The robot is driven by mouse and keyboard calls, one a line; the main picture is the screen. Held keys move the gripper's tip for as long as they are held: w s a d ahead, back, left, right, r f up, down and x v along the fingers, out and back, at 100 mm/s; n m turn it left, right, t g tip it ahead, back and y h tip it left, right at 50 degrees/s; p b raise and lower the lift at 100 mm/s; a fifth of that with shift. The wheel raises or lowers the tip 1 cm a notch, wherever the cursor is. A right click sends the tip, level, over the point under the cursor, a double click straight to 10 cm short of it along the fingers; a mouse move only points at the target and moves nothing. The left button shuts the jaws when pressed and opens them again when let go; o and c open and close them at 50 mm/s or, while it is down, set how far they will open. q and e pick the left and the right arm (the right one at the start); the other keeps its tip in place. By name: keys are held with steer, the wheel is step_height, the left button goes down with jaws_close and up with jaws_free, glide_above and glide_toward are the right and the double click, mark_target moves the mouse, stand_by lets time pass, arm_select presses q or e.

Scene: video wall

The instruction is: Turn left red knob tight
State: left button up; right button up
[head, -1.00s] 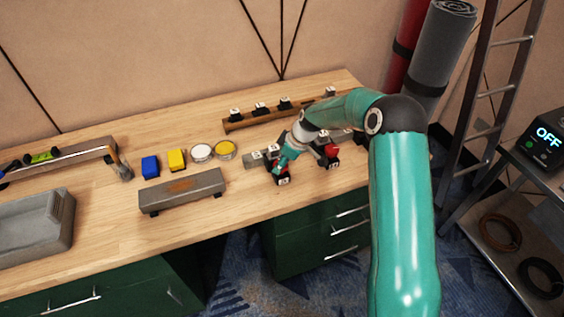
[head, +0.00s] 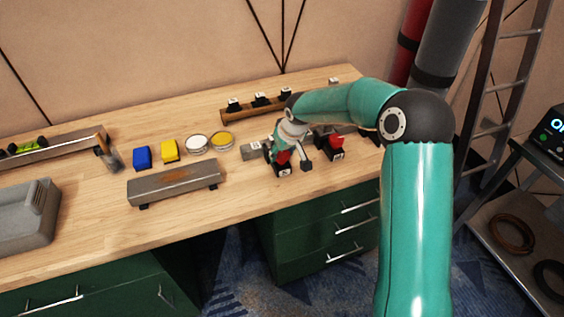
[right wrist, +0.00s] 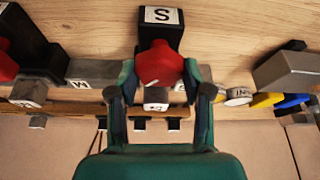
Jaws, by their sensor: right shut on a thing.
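The left red knob (head: 283,157) sits on a black block (head: 285,170) near the front of the workbench. In the right wrist view the red knob (right wrist: 160,65) is between my fingers, on a black block with a label like "S" (right wrist: 162,16). My right gripper (head: 291,156) is shut on this knob, and its fingertips (right wrist: 160,75) press on opposite sides. The right red knob (head: 337,142) stands on its own dark block to the right; it also shows at the left edge of the right wrist view (right wrist: 6,65). My left gripper is not in view.
A grey metal bar (head: 173,183) lies left of the knobs, with blue (head: 142,158) and yellow (head: 170,151) blocks and round tins behind it. A wooden rail (head: 240,113) with black pieces stands at the back. The bench front is clear.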

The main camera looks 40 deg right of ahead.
steer(key=m+h+b, duration=0.1)
steer(key=m+b, duration=0.1)
steer(key=b, duration=0.1)
steer(key=m+h+b, duration=0.1)
steer(key=m+b, duration=0.2)
steer(key=b, duration=0.1)
steer(key=shift+w+a+f+m+g, duration=0.1)
steer(key=shift+a+f+m+g, duration=0.1)
steer(key=shift+m+g, duration=0.1)
steer(key=shift+m+h+b, duration=0.4)
steer(key=shift+m+b, duration=0.15)
steer(key=shift+m, duration=0.35)
steer(key=shift+r+m+g+h+b, duration=0.2)
steer(key=shift+m+g+h+b, duration=0.3)
steer(key=shift+m, duration=0.7)
steer(key=shift+m+g, duration=0.6)
steer(key=shift+m, duration=0.8)
steer(key=o, duration=1.1)
steer(key=shift+w, duration=0.1)
steer(key=shift+o, duration=0.2)
